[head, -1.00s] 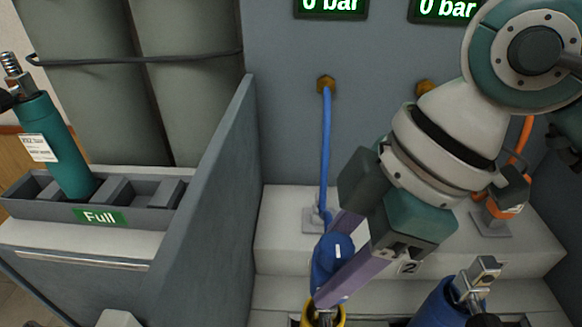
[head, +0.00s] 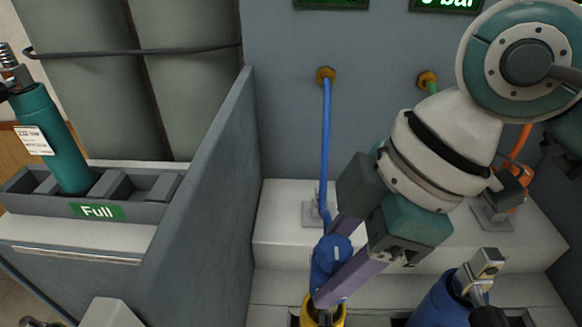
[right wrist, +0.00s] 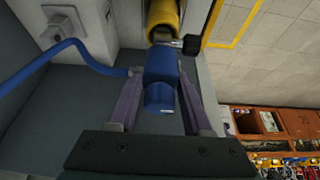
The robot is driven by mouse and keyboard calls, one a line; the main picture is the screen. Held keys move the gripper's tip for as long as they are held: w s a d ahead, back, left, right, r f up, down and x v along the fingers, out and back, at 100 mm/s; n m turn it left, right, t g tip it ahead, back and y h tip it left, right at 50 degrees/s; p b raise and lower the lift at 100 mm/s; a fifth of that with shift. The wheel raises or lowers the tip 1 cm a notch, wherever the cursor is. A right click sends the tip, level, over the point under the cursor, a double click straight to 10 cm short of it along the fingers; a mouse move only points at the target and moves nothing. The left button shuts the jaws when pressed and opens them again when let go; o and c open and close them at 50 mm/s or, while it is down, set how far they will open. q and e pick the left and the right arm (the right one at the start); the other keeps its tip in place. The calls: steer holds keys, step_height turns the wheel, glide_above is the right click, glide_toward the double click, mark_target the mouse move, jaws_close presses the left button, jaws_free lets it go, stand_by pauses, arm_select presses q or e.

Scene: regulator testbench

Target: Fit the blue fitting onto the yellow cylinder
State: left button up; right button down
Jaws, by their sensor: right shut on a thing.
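The blue fitting (head: 330,258) is held between the two purple fingers of my right gripper (head: 327,275). A blue hose runs from it up to the wall. The yellow cylinder (head: 309,314) stands upright at the bottom edge of the head view, right below the fitting. In the right wrist view the fitting (right wrist: 160,78) is in line with the metal valve of the yellow cylinder (right wrist: 164,18) and close against it. I cannot tell whether it is seated. The valve's black knob (right wrist: 191,44) sticks out beside it. My left gripper is not in view.
A blue cylinder (head: 436,305) with a metal valve stands to the right of the yellow one. An orange fitting (head: 514,195) sits on the ledge at right. A teal cylinder (head: 60,150) stands in the rack marked Full (head: 150,213). A grey partition (head: 205,210) rises left of the fitting.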

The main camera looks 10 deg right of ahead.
steer(key=shift+f, duration=0.45)
steer(key=shift+c, duration=1.2)
jaws_free()
steer(key=v, duration=1)
steer(key=shift+p, duration=0.35)
